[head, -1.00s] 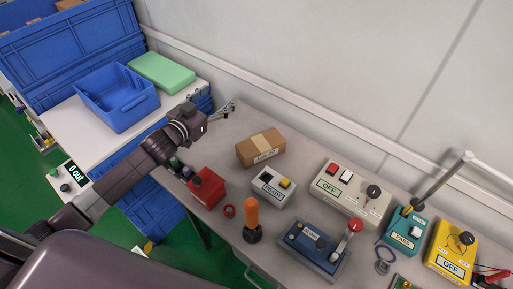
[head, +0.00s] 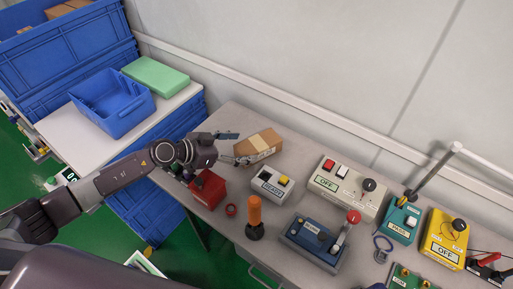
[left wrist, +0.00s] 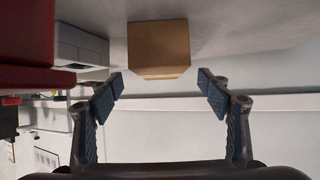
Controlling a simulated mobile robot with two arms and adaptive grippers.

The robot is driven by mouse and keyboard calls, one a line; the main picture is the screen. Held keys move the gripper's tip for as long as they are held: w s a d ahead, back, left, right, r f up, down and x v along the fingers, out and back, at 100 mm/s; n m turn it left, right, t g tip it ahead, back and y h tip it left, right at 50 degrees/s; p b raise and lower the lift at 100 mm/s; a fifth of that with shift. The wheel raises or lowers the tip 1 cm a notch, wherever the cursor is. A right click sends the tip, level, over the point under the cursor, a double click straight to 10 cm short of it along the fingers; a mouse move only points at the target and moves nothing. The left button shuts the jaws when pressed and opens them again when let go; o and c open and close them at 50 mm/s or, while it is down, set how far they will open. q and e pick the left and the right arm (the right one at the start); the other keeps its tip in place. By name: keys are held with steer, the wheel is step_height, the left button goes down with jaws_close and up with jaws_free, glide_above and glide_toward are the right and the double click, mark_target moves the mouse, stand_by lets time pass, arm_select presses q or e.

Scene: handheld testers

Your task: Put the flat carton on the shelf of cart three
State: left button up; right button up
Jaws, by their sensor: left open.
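A brown carton (head: 260,145) with a white label on its front side lies on the grey bench (head: 225,206). My left gripper (head: 238,148) is open at the carton's left end, its fingers pointing at it. In the left wrist view the carton (left wrist: 158,48) shows beyond and between the two spread fingertips (left wrist: 161,82), with a gap on either side; I see no contact. I cannot make out a cart marked three or its shelf. My right gripper is not in view.
A red box (head: 207,188) stands just below my left gripper, with a READY tester (head: 270,184) and an orange-handled tool (head: 254,215) nearby. More testers fill the bench's right. A white-topped stand (head: 90,147) at left holds a blue bin (head: 112,108) and green box (head: 155,76).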

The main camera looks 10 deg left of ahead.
mark_target(258, 147)
arm_select(q)
steer(key=b+x, duration=0.1)
steer(key=x, duration=0.2)
steer(key=b+x, duration=0.1)
steer(key=x, duration=0.3)
steer(key=shift+w+d+f, duration=0.1)
steer(key=shift+w+f, duration=0.05)
steer(key=shift+f, duration=0.25)
steer(key=c, duration=1.6)
step_height(258, 147, up, 10)
steer(key=p, duration=0.4)
steer(key=shift+p, duration=0.35)
step_height(258, 147, up, 10)
steer(key=shift+m+g+h, duration=0.7)
steer(key=shift+m, duration=0.2)
steer(key=s+a+r, duration=0.2)
steer(key=s, duration=0.5)
steer(key=s+a+r, duration=0.2)
steer(key=s, duration=0.6)
steer(key=s+a+r, duration=0.1)
steer(key=s+r, duration=0.1)
steer(key=s, duration=0.5)
steer(key=shift+s+a+p, duration=0.25)
steer(key=shift+a+p, duration=0.15)
steer(key=shift+f, duration=0.15)
